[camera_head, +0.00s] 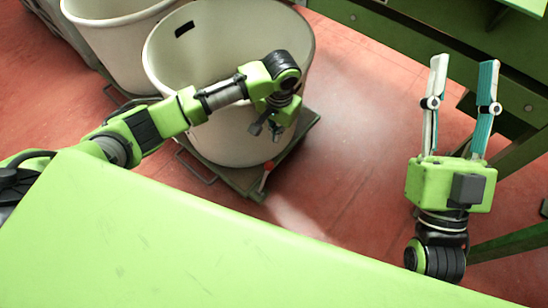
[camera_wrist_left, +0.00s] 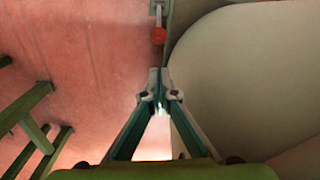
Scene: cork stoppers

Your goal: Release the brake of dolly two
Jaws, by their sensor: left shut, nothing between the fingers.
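A green dolly (camera_head: 240,181) stands on the red floor under a large cream bin (camera_head: 225,140). A brake lever (camera_head: 266,176) with a red-orange end sticks up at its near edge; no number shows on the dolly. In the left wrist view the lever's red end (camera_wrist_left: 158,35) is at the top, just beyond my fingertips and apart from them. My left gripper (camera_head: 270,130) hangs in front of the bin, above and behind the lever in the head view; its fingers (camera_wrist_left: 159,76) are shut and empty. My right gripper (camera_head: 462,75) is open and empty at the right.
A second cream bin (camera_head: 110,40) stands at the upper left, close beside the first. Green frames (camera_head: 430,40) stand at the right and upper right. The red floor (camera_head: 350,130) between the dolly and my right gripper is clear.

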